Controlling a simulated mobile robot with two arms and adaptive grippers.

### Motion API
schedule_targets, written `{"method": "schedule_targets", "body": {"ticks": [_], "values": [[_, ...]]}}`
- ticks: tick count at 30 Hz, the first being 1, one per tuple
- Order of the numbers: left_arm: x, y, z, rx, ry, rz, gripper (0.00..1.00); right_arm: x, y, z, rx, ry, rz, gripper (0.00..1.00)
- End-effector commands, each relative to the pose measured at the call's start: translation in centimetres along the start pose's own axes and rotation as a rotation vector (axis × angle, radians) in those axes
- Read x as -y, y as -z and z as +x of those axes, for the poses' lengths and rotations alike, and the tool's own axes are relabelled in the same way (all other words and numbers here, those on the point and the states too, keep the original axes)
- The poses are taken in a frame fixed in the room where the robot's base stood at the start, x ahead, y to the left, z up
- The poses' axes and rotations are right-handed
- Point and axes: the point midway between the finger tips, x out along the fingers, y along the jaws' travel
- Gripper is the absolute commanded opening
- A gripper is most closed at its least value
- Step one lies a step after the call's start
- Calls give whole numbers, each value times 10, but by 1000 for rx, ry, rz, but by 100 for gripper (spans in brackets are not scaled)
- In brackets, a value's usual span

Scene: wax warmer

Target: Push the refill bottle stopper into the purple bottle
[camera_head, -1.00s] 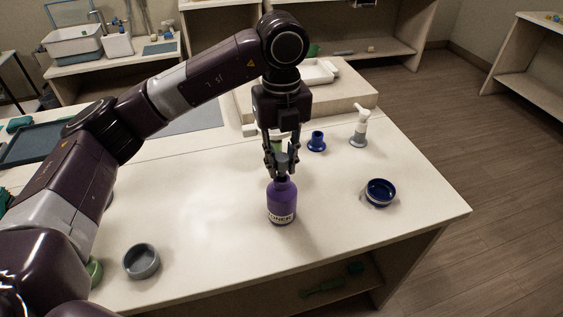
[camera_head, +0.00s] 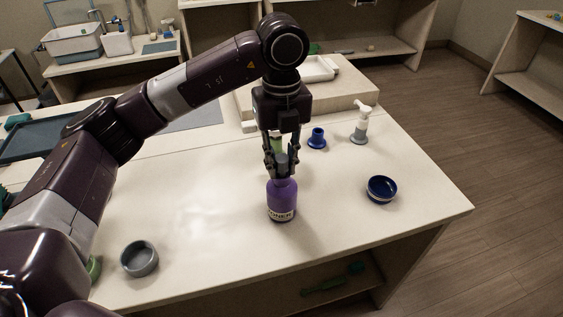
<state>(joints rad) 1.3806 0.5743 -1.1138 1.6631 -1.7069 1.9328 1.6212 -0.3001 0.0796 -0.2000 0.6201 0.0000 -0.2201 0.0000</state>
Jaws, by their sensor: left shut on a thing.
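The purple bottle (camera_head: 282,199) stands upright on the white table, its label facing me. My left gripper (camera_head: 281,170) points straight down over the bottle's neck. It is shut on the grey stopper (camera_head: 282,160), which sits between its fingers right above the bottle's mouth. The fingers hide the mouth, so I cannot tell how far the stopper is in. My right gripper is not in view.
A blue stand-like piece (camera_head: 317,139) and a white pump (camera_head: 360,124) stand behind to the right. A dark blue bowl (camera_head: 381,190) is at right, a grey bowl (camera_head: 139,259) at front left. The table (camera_head: 205,220) around the bottle is clear.

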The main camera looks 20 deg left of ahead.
Motion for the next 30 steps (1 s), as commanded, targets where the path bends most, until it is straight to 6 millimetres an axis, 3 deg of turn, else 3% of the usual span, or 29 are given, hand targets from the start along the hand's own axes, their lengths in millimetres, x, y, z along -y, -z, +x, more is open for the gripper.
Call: {"method": "schedule_targets", "body": {"ticks": [10,30], "values": [[0,0,-10,1,1,0,0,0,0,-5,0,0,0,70],[0,0,-9,0,0,0,0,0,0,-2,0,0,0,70]]}}
